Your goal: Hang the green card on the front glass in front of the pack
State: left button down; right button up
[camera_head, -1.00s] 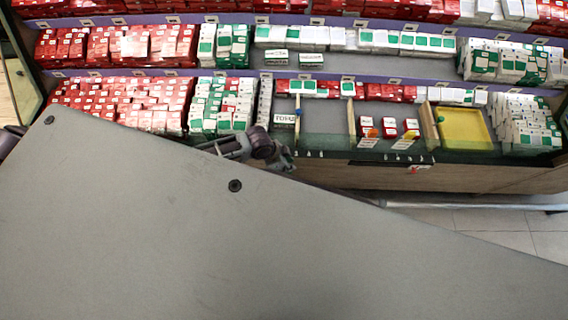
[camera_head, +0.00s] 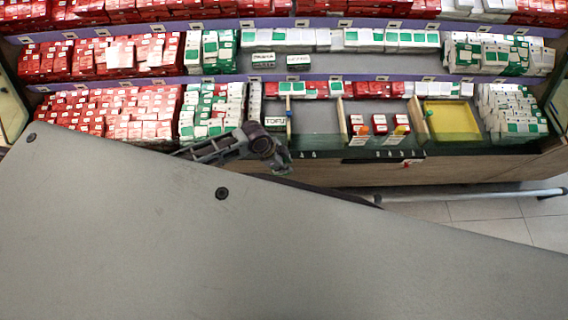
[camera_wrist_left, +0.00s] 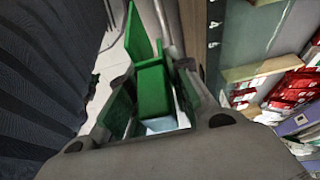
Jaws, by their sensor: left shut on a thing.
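My left gripper (camera_head: 284,158) is at the shelf's front edge, just below a white pack marked TOFU (camera_head: 275,122) in the head view. In the left wrist view the left gripper (camera_wrist_left: 155,105) is shut on the green card (camera_wrist_left: 152,90), whose upper part sticks out beyond the fingers. The front glass (camera_wrist_left: 240,35) runs to the right of the card in the wrist view, apart from it. It also shows as a dark strip along the shelf front in the head view (camera_head: 320,153). The card is not clear in the head view. My right gripper is out of view.
Red packs (camera_head: 110,115) fill the lower shelf's left. Wooden dividers (camera_head: 342,120), small red packs (camera_head: 379,124) and a yellow tray (camera_head: 452,121) stand to the right. A metal rail (camera_head: 470,195) runs low along the shelf front. Floor tiles (camera_head: 500,208) show at right.

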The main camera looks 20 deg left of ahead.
pick_arm(q)
jog(key=shift+w, duration=0.2)
jog(key=shift+w, duration=1.1)
jog(key=b, duration=1.1)
send_over(284, 135)
jog(key=shift+a, duration=0.15)
jog(key=shift+f, duration=0.7)
jog(key=shift+f+b, duration=0.8)
jog(key=shift+f, duration=1.15)
